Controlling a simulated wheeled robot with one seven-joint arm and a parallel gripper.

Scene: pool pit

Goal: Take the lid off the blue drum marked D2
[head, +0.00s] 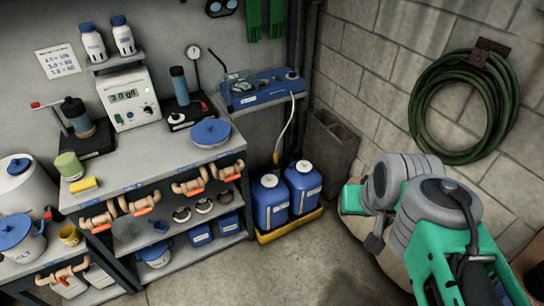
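Two blue drums stand side by side in a yellow tray (291,228) on the floor, beside the shelf unit. The left drum (270,206) and the right drum (303,190) each have a pale label, too small to read, so I cannot tell which is D2. A pale lid (270,180) is on the left drum and another lid (304,166) is on the right one. My teal and grey arm is folded at the right, apart from the drums. A dark part at its end, perhaps my gripper (374,241), shows; its fingers cannot be made out.
A pale hose (291,125) hangs from the blue dosing panel (262,90) to a yellow fitting behind the drums. A grey block (330,140) stands behind them against the wall. Shelves with orange-handled valves (190,186) are at the left. The floor in front is clear.

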